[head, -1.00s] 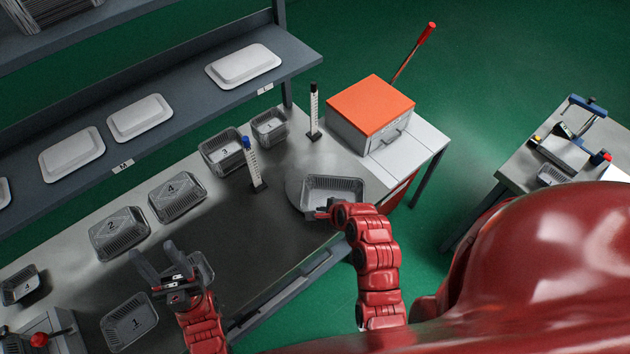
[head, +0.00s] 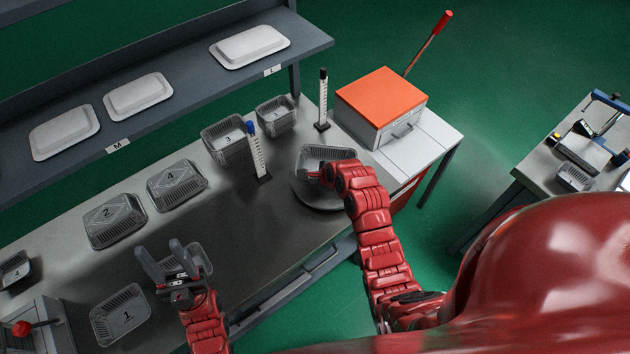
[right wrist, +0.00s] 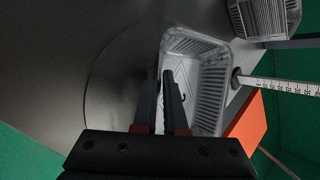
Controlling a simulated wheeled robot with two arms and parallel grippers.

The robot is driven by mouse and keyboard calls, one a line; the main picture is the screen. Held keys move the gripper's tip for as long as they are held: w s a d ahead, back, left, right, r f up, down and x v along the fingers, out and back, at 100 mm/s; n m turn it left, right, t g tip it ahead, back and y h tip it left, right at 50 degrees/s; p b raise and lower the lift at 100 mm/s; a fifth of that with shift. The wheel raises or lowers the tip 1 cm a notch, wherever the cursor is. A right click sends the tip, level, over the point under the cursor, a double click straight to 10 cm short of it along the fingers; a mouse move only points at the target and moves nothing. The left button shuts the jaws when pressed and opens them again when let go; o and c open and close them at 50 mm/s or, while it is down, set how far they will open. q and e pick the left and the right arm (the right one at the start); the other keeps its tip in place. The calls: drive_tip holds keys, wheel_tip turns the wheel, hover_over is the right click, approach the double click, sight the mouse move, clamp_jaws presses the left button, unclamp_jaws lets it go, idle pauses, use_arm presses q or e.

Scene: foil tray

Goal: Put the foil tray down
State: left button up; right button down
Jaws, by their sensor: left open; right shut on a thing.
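The foil tray (head: 327,153) is a grey ribbed open tray at the back part of a round plate (head: 322,200) on the bench. My right gripper (head: 318,175) is shut on its near wall. In the right wrist view the fingers (right wrist: 172,85) meet the rim of the tray (right wrist: 208,75), and its inside looks empty. I cannot tell whether the tray's underside touches the plate. My left gripper (head: 163,258) is open and empty, above or beside a small tray (head: 201,261) that it partly hides.
Two graduated posts stand near the plate, one blue-topped (head: 257,155), one black-topped (head: 322,100). Trays marked 3 (head: 226,150), 4 (head: 177,185), 2 (head: 113,222) and 1 (head: 120,315) lie leftward. An orange-topped box (head: 382,97) stands at right. A shelf (head: 185,100) overhangs the back.

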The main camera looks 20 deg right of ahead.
drive_tip(key=shift+r, duration=0.15)
drive_tip(key=c, duration=1.4)
unclamp_jaws()
drive_tip(key=o, duration=0.4)
